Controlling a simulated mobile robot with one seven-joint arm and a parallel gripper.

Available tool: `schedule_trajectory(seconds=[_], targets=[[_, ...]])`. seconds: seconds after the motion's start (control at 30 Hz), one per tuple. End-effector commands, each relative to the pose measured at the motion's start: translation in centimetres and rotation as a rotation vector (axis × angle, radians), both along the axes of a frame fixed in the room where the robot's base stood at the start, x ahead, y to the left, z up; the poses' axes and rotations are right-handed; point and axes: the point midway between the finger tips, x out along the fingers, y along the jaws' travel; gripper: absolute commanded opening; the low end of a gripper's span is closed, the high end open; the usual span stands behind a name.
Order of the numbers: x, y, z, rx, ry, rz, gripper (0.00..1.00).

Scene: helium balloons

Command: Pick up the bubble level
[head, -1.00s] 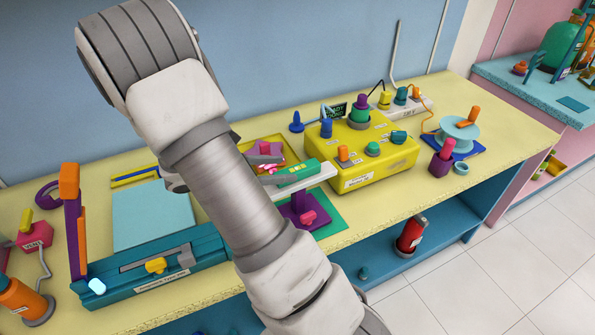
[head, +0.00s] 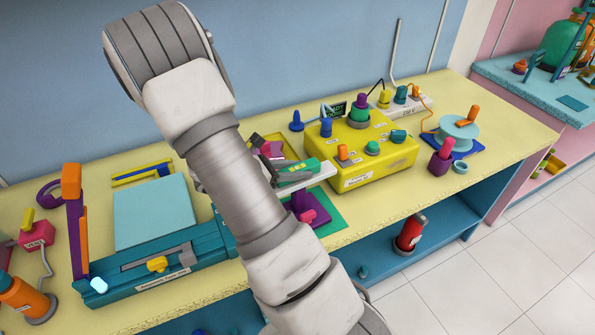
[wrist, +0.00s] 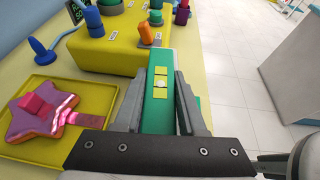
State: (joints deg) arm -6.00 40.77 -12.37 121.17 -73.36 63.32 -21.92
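In the wrist view the level (wrist: 160,88) runs lengthwise between the fingers of my gripper (wrist: 161,76). One dark finger is on each side of it, with narrow gaps near the tips, so the gripper looks open around the level. In the head view my gripper (head: 273,165) is at the level's left part, and my arm hides some of it.
A yellow box (head: 370,170) with colored knobs stands close to the level. A yellow tray (wrist: 60,140) with a star-shaped thing (wrist: 40,112) lies left in the wrist view. A teal frame (head: 140,280) lies on the bench's left part. The front bench edge is near.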

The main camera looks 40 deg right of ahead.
Motion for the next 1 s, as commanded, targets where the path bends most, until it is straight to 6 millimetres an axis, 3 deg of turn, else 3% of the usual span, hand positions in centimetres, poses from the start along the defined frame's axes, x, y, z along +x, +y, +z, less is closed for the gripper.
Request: schedule_trajectory(seconds=[0.03,0.13,0.57,0.77,0.9,1.0], targets=[[0.0,0.0,0.0,0.000,0.000,0.000,0.16],[0.0,0.0,0.0,0.000,0.000,0.000,0.00],[0.0,0.0,0.4,0.000,-0.001,0.000,0.00],[0.0,0.0,2.0,0.000,-0.003,0.000,0.00],[0.0,0.0,4.5,0.000,-0.006,0.000,0.00],[-1.9,-1.8,5.6,-0.001,-0.005,-0.004,0.00]])
